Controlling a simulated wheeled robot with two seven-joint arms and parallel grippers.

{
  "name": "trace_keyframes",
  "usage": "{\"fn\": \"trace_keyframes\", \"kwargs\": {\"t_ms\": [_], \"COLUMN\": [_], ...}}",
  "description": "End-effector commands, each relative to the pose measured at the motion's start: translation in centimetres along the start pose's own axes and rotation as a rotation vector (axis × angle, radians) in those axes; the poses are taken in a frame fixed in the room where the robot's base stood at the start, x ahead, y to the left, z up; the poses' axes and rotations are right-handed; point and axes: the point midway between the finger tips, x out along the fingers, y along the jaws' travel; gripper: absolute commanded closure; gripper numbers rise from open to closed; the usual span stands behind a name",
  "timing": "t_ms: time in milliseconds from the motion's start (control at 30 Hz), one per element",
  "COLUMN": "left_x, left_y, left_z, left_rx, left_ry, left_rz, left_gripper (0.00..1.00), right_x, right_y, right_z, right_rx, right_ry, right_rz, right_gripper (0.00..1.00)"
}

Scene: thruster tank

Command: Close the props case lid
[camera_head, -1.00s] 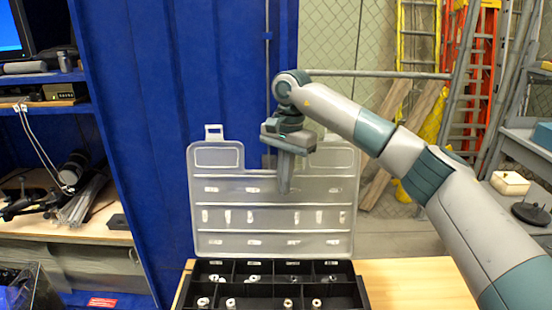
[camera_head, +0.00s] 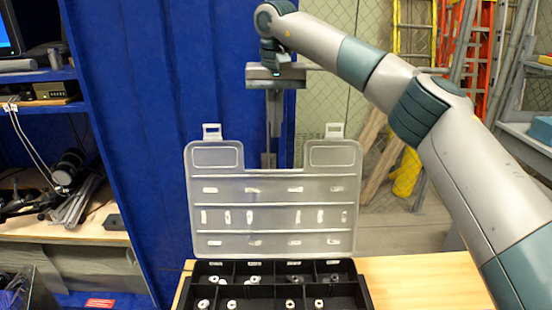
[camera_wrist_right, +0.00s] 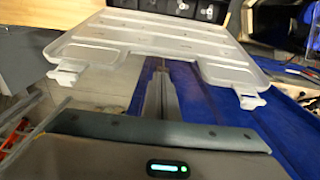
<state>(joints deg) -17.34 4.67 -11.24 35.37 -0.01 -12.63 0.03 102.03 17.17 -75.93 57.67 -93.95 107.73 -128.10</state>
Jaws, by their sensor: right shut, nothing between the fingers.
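The props case has a black compartment base (camera_head: 275,287) with several small white and grey parts inside. Its translucent lid (camera_head: 274,205) stands open and upright at the back of the base, with two latches on its top edge. My right gripper (camera_head: 268,160) is shut and empty, fingers pointing down, behind the lid's top edge at the central notch. In the right wrist view the shut fingers (camera_wrist_right: 161,70) reach to the notch between the latches of the lid (camera_wrist_right: 150,45). I cannot tell whether they touch it. My left gripper is not in view.
The case stands on a light wooden table (camera_head: 425,278), bare to its right. A blue partition (camera_head: 130,130) rises behind the lid on the left. A shelf with tools (camera_head: 60,215) is at the far left; ladders (camera_head: 412,60) stand behind on the right.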

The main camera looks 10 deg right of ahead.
Motion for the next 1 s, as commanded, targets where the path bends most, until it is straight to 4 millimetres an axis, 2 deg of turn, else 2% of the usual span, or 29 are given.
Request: {"fn": "trace_keyframes", "kwargs": {"t_ms": [167, 333, 800, 1000], "left_x": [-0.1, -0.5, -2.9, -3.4], "left_y": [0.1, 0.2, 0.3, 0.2], "left_z": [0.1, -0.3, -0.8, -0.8], "left_rx": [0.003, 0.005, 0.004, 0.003], "left_ry": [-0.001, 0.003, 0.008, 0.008], "left_rz": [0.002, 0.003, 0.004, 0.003], "left_gripper": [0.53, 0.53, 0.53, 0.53], "right_x": [0.3, 1.5, 8.0, 9.7], "right_y": [0.0, 0.1, 0.1, 0.0], "right_z": [0.0, 0.0, 0.1, 0.1], "right_rx": [0.001, 0.001, 0.001, 0.001], "right_ry": [-0.001, -0.003, -0.004, -0.002], "right_rz": [0.0, 0.001, 0.001, 0.001], "right_gripper": [1.0, 1.0, 1.0, 1.0]}}
